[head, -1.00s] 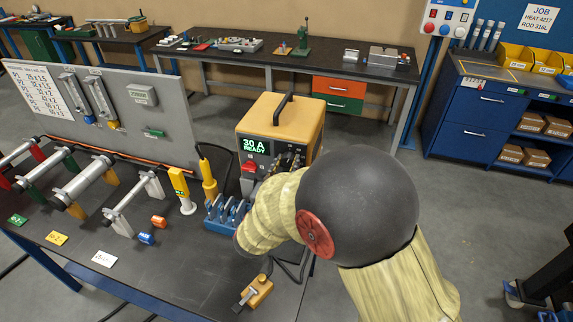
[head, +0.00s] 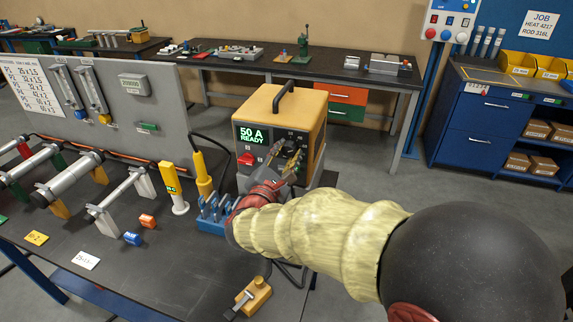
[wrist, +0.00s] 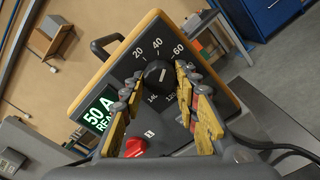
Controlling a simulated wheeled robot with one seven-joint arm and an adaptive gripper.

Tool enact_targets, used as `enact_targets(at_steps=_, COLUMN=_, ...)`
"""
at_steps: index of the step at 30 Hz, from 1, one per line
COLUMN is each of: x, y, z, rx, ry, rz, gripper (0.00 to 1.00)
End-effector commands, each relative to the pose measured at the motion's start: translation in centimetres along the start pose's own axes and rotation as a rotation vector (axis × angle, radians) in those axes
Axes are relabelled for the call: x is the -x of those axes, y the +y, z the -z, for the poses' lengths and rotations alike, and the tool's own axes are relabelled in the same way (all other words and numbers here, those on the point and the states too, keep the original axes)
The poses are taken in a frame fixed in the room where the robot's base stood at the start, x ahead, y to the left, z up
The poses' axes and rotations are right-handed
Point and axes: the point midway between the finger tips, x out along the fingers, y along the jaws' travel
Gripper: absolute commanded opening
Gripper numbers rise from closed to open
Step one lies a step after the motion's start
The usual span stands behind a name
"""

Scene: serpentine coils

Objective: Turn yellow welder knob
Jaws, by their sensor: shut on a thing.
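The fingers partly cover the dial and the knob in the head view.
A yellow torch (head: 202,170), a white-and-yellow bottle (head: 176,190) and a blue rack (head: 212,216) stand left of my arm. A small yellow clamp block (head: 256,295) lies in front. Pipes on stands fill the bench's left side.

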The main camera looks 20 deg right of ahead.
Motion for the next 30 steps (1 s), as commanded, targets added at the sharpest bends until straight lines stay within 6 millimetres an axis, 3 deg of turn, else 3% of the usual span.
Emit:
enact_targets(at_steps=9, x=0.01, y=-0.03, z=0.1, rx=-0.121, ry=0.0, rz=0.0, gripper=0.05)
enact_targets(at_steps=25, x=0.0, y=0.08, z=-0.02, rx=-0.142, ry=0.001, rz=0.0, gripper=0.05)
enact_targets(at_steps=26, x=0.0, y=0.08, z=-0.02, rx=-0.142, ry=0.001, rz=0.0, gripper=0.32)
enact_targets(at_steps=30, x=0.0, y=0.07, z=-0.01, rx=-0.141, ry=0.001, rz=0.0, gripper=0.4)
